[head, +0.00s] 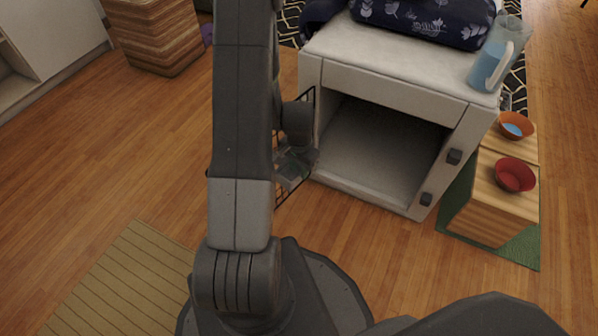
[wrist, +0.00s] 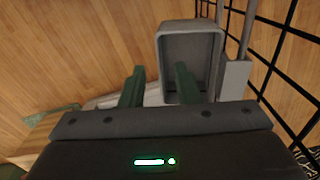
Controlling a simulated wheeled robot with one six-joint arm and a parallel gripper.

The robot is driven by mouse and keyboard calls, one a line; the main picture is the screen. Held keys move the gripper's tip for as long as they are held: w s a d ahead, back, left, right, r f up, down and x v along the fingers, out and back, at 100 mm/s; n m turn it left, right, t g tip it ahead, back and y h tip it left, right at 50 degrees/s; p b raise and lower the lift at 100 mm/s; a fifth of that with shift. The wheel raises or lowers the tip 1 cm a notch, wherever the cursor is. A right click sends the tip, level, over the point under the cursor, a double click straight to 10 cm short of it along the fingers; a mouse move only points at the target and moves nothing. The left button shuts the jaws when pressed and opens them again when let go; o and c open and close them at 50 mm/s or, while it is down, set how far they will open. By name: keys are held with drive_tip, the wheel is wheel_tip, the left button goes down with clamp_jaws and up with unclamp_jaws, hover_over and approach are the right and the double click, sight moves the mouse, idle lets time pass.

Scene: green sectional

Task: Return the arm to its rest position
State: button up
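My arm reaches forward through the middle of the head view, over my dark round base. My gripper (head: 294,165) is at its far end, low beside the left front edge of the white cabinet (head: 388,90), and is partly hidden by the arm. In the wrist view the two green fingers of my gripper (wrist: 159,70) stand apart, with nothing seen held between them. A black wire grid panel (head: 280,195) is right by the gripper; it also shows along the right of the wrist view (wrist: 270,60).
The cabinet's front is open and its inside looks empty. A blue pitcher (head: 492,66) and a dark patterned bag (head: 425,18) are on top. An orange bowl (head: 516,126) and a red bowl (head: 514,175) sit on wooden blocks at right. Floor at left is clear around a striped mat (head: 125,285).

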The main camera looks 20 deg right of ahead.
sight(299, 176)
wheel_tip(299, 176, up, 10)
drive_tip(key=p, duration=0.3)
wheel_tip(299, 176, down, 14)
drive_tip(key=b, duration=0.5)
drive_tip(key=shift+r, duration=0.1)
drive_tip(key=shift+r+p, duration=0.65)
drive_tip(key=shift+r, duration=0.2)
